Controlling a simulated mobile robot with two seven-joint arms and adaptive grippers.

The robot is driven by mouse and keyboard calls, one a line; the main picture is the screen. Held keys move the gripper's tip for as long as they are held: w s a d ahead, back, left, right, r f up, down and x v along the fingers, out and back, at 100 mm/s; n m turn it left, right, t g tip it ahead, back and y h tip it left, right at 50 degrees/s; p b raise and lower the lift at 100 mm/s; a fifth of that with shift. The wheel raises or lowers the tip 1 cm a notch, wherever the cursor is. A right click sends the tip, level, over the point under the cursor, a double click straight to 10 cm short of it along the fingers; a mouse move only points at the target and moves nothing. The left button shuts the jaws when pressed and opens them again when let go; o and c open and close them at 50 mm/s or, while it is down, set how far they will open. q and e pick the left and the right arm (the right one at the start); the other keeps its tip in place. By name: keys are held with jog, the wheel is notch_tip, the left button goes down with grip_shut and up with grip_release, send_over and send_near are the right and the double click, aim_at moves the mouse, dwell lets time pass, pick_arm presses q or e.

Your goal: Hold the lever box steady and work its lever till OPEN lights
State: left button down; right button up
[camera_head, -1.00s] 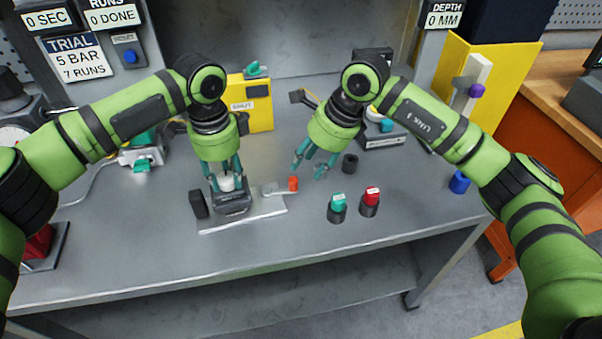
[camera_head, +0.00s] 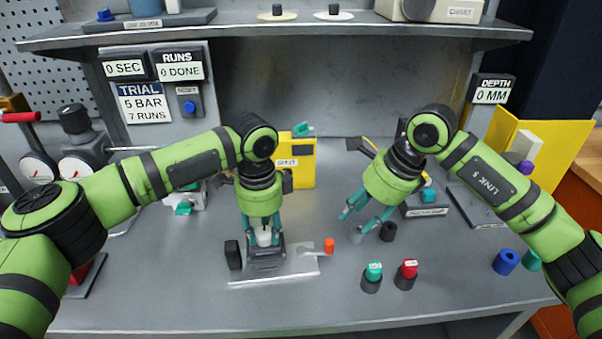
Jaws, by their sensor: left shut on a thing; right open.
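The lever box (camera_head: 267,258) is a dark grey box on a light metal plate (camera_head: 290,278) on the bench. A white round part on its top (camera_head: 264,237) sits between the fingers of my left gripper (camera_head: 264,235), which is shut on it from above. The lever (camera_head: 312,252) sticks out to the right of the box and ends in an orange knob (camera_head: 329,245). My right gripper (camera_head: 363,214) is open and empty, above and to the right of the knob, apart from it. I cannot make out an OPEN light.
A teal-topped button (camera_head: 373,272) and a red-topped button (camera_head: 409,269) stand right of the plate. A black cylinder (camera_head: 388,231) stands behind them. A blue ring (camera_head: 506,262) lies further right. A yellow box (camera_head: 301,165) stands behind. The bench front is clear.

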pick_arm(q)
jog(key=shift+f, duration=0.1)
jog(key=c, duration=0.7)
grip_release()
